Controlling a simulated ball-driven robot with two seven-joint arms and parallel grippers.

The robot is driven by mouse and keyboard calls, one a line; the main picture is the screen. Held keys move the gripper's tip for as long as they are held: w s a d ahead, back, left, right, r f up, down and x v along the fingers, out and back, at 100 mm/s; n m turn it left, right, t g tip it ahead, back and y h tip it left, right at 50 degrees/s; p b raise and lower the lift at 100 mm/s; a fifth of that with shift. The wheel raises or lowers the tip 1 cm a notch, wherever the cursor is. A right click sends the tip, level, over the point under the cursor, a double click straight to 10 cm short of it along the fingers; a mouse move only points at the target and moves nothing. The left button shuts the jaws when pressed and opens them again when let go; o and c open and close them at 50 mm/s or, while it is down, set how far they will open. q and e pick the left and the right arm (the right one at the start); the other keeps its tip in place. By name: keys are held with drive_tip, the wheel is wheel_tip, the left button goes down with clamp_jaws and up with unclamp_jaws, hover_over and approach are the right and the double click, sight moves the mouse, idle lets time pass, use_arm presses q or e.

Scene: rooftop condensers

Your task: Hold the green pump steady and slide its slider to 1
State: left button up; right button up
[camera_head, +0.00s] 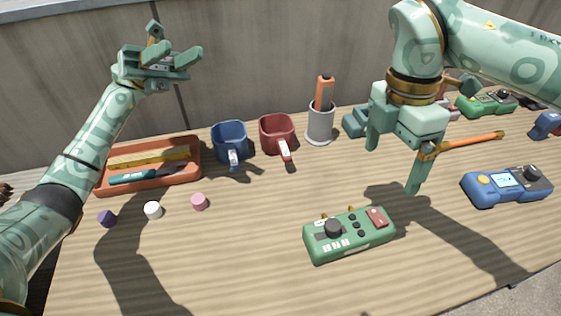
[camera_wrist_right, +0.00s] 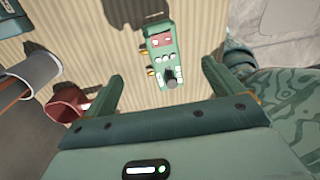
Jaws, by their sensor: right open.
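A green pump (camera_head: 350,240) with a dark dial, small dark buttons and a red switch lies on the table front, right of centre. It also shows in the right wrist view (camera_wrist_right: 160,52), ahead of the fingers. I cannot make out a slider or its setting. A second green device (camera_head: 487,104) lies at the back right. My right gripper (camera_head: 393,169) hangs open and empty above and behind the front pump, not touching it; its spread fingers show in the wrist view (camera_wrist_right: 162,70). My left gripper (camera_head: 195,64) is raised at the upper left, fingers apart and empty.
A blue device (camera_head: 507,190) lies right of the pump. An orange tray (camera_head: 150,182), blue mug (camera_head: 228,140), red mug (camera_head: 277,134) and grey cup (camera_head: 320,124) stand behind. An orange-handled tool (camera_head: 468,143) lies behind the right gripper.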

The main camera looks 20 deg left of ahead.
sight(375, 214)
use_arm(q)
drive_tip(key=s+d+f+m+g+y, duration=0.15)
drive_tip(key=d+y, duration=0.45)
drive_tip(key=d, duration=0.7)
drive_tip(key=s+d+f+m+t+y, duration=0.2)
drive_tip(key=d+f+t+y, duration=0.4)
drive_tip(key=d+f+y, duration=0.5)
drive_tip(key=shift+s+d+f+y, duration=0.4)
drive_tip(key=shift+s+y, duration=0.1)
drive_tip(key=shift+y, duration=0.6)
use_arm(e)
drive_tip(key=f, duration=0.5)
drive_tip(key=s+d+f, duration=0.1)
drive_tip(key=f, duration=1)
drive_tip(key=shift+s+d+f, duration=0.1)
drive_tip(key=shift+s+d, duration=0.1)
drive_tip(key=shift+s, duration=0.05)
